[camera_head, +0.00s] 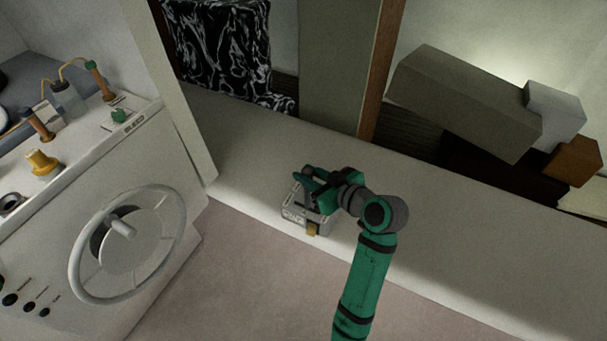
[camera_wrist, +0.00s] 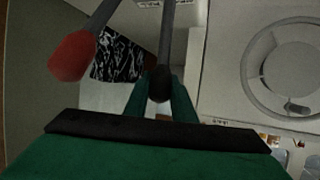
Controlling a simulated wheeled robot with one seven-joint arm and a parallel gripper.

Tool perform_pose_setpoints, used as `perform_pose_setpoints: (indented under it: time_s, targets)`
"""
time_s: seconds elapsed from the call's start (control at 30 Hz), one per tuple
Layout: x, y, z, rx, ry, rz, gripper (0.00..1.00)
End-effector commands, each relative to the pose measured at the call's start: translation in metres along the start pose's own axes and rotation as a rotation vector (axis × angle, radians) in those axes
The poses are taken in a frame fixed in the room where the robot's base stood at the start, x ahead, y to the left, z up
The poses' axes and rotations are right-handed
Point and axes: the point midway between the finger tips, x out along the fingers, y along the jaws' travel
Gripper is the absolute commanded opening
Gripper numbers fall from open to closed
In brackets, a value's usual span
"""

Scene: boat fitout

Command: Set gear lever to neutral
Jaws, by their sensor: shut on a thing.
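A small grey lever box (camera_head: 294,212) sits on the white ledge, partly hidden by my arm in the head view. The wrist view shows two grey-stemmed levers, one with a red knob (camera_wrist: 73,57) and one with a black knob (camera_wrist: 160,86). My green gripper (camera_wrist: 161,98) is shut on the black-knobbed lever, with a finger on either side of the knob. The red-knobbed lever stands apart to the left, at a different angle. My gripper also shows above the box in the head view (camera_head: 308,180). I cannot tell which lever is the gear lever.
A white console with a steering wheel (camera_head: 75,244) and several knobs stands at the left. The white ledge (camera_head: 455,235) is clear to the right of the box. Grey blocks (camera_head: 465,100) and a black-and-white patterned block (camera_head: 222,45) lie behind the ledge.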

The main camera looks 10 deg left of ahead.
Motion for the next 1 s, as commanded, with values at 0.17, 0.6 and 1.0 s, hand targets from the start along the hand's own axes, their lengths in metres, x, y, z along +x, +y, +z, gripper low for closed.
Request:
perform_pose_setpoints:
  time_s: [0.17,0.6,1.0]
  targets:
    - [-0.001,0.002,-0.002,-0.001,0.004,0.005,0.00]
    - [-0.002,0.001,-0.001,-0.001,0.003,0.002,0.42]
    - [-0.064,0.004,-0.001,-0.001,0.003,0.009,0.42]
